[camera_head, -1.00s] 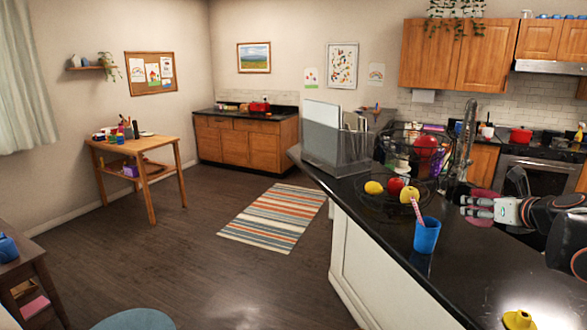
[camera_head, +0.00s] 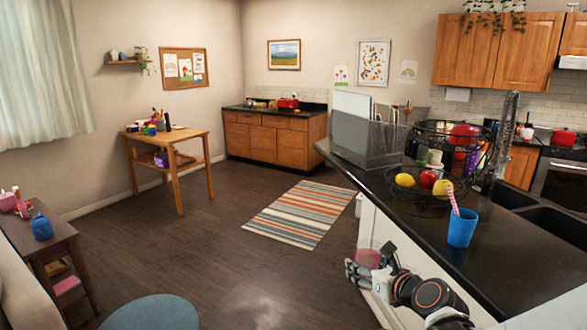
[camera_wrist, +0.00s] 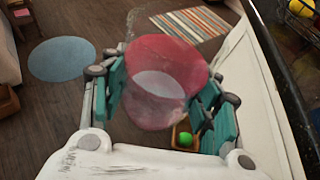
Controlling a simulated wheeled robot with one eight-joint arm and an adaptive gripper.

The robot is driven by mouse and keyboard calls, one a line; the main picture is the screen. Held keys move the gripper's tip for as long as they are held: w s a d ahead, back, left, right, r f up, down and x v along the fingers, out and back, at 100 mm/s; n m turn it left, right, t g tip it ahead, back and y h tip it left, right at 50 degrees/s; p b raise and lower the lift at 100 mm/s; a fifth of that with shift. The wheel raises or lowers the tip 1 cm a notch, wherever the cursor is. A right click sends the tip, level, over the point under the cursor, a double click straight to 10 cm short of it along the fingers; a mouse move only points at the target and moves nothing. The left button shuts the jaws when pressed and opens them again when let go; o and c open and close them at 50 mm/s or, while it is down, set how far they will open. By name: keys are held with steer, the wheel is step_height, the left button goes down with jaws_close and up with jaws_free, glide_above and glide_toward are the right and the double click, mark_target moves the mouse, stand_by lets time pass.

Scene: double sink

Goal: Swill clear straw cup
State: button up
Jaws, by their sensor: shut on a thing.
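My gripper (camera_wrist: 158,95) is shut on a see-through cup (camera_wrist: 165,55) with a red tint, its teal-padded fingers on either side. The wrist view shows a pale round disc through the cup. I cannot make out a straw in it. In the head view, my gripper (camera_head: 368,272) holds the cup (camera_head: 368,258) in front of the counter's white side panel, off the black countertop. The cup's tilt is hard to tell. The double sink (camera_head: 560,222) is at the right edge, away from my gripper.
A blue cup (camera_head: 462,230) with a striped straw stands on the black counter (camera_head: 420,215). A wire fruit basket (camera_head: 407,193) and a file holder (camera_head: 375,143) are behind it. A blue round stool (camera_head: 150,312) is at the lower left. The floor between is open.

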steer(key=a, duration=0.9)
steer(key=d, duration=1.1)
steer(key=shift+a, duration=5.8)
steer(key=shift+d, duration=5.8)
steer(key=shift+a, duration=0.2)
